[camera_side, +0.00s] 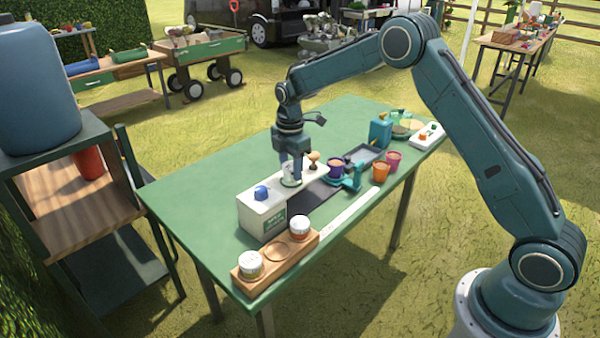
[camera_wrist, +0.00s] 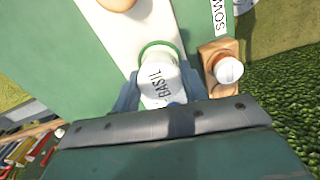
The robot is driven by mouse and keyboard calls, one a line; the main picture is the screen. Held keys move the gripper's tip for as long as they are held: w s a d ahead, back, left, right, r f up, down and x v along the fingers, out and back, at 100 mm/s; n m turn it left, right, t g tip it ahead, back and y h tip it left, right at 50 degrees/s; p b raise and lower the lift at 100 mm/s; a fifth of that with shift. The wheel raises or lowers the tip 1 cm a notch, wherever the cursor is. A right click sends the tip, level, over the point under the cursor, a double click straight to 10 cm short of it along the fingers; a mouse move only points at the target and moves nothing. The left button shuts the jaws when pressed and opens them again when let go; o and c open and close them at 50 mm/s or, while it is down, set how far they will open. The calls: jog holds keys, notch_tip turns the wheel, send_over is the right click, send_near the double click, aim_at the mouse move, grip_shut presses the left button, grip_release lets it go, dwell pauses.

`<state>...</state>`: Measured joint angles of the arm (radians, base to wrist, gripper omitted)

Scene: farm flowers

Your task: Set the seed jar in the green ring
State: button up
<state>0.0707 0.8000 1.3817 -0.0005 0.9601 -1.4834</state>
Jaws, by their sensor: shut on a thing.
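The seed jar (camera_wrist: 160,84) is white, labelled BASIL, and sits between my fingers. My gripper (camera_wrist: 160,92) is shut on it, with a blue finger on each side. In the side view the jar (camera_side: 290,181) is a small white shape under my gripper (camera_side: 291,176), mostly hidden by it. The green ring (camera_wrist: 158,44) shows as an arc just beyond the jar's far end, on a white top surface. The jar covers the rest of the ring. I cannot tell whether the jar touches the surface or hangs slightly above it.
The white box (camera_side: 252,217) has a blue knob (camera_side: 261,192) and a wooden knob (camera_side: 313,158) on top. A wooden rack (camera_side: 275,268) holds two white jars at the table's near end. Orange (camera_side: 381,172) and pink (camera_side: 394,160) pots stand to the right.

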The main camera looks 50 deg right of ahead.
aim_at(291, 165)
jog(key=shift+f, duration=0.6)
dwell(0.6)
jog(key=o, duration=0.7)
jog(key=shift+r, duration=0.15)
jog(key=shift+r, duration=5.35)
